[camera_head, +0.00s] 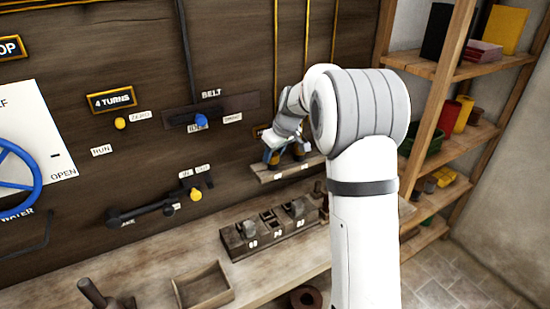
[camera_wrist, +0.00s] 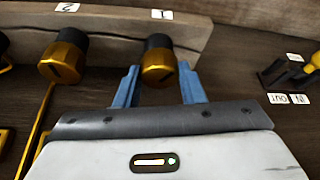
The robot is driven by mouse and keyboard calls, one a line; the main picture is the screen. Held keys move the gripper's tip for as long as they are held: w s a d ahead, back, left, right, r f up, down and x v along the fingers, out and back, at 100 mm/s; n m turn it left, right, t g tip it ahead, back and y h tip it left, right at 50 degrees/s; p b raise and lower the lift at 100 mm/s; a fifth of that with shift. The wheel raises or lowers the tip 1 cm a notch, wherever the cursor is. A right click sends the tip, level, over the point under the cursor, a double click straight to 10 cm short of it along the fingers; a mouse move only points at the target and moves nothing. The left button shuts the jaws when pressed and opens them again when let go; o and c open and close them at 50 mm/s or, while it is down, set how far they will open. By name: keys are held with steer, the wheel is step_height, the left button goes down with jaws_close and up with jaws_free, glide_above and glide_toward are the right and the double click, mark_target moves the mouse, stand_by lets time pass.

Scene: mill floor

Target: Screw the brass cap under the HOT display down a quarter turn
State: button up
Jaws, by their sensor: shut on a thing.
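In the wrist view, a brass cap (camera_wrist: 158,65) with a dark collar sits on the wooden rail (camera_wrist: 110,22) near the label 1 (camera_wrist: 162,14). My gripper (camera_wrist: 158,72) has its two blue fingers on either side of this cap and is shut on it. A second brass cap (camera_wrist: 63,60) with a dark mark on its face sits near the label 2. In the head view, my gripper (camera_head: 283,151) is at the small wooden shelf (camera_head: 275,174), and my arm hides much of that area.
The belt lever with a blue knob (camera_head: 201,120) is left of my gripper. A black lever with a yellow knob (camera_head: 195,194) is lower left. A wooden block with weights (camera_head: 270,228) and an open tray (camera_head: 203,287) are on the bench. Shelves (camera_head: 468,65) stand at right.

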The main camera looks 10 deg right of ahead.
steer(key=m, duration=0.2)
steer(key=m+h, duration=0.1)
steer(key=m, duration=0.1)
steer(key=m+h+b, duration=0.1)
steer(key=m, duration=0.1)
steer(key=shift+a+t, duration=0.25)
steer(key=shift+t, duration=0.15)
steer(key=m+h+b, duration=0.2)
steer(key=m, duration=0.3)
steer(key=shift+r+g, duration=0.1)
steer(key=shift+g, duration=0.2)
steer(key=o, duration=1)
steer(key=v, duration=0.7)
steer(key=shift+a+r+b, duration=0.2)
steer(key=shift+r+b, duration=0.1)
steer(key=shift+b, duration=0.05)
steer(key=shift+s, duration=0.1)
